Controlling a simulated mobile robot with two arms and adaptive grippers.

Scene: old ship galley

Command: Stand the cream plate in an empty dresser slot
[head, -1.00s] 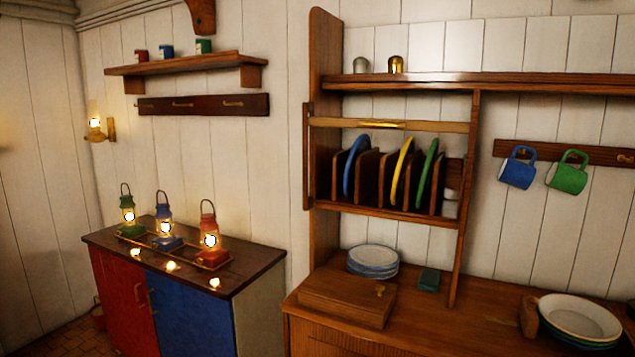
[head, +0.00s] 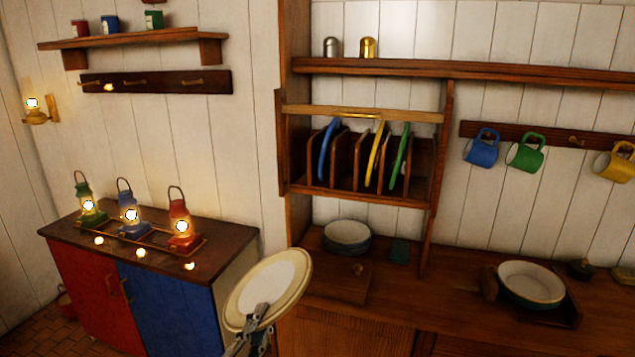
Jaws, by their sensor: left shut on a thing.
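The cream plate (head: 270,283) is in the head view at bottom centre, tilted, its face mostly toward the camera. My left gripper (head: 262,311) is shut on its lower edge and holds it in the air in front of the dresser. The dresser's plate rack (head: 285,188) is above and to the right of it. A blue plate (head: 327,150), a yellow plate (head: 375,155) and a green plate (head: 400,157) stand there between wooden dividers. The slot between the blue and yellow plates looks empty. My right gripper is not in view.
A rail (head: 360,114) crosses the rack's front. Below are a plate stack (head: 347,237) and a wooden box (head: 335,280). A dish stack (head: 531,283) is on the counter at right. Lit lanterns (head: 130,215) stand on the left cabinet. Mugs (head: 482,150) hang at right.

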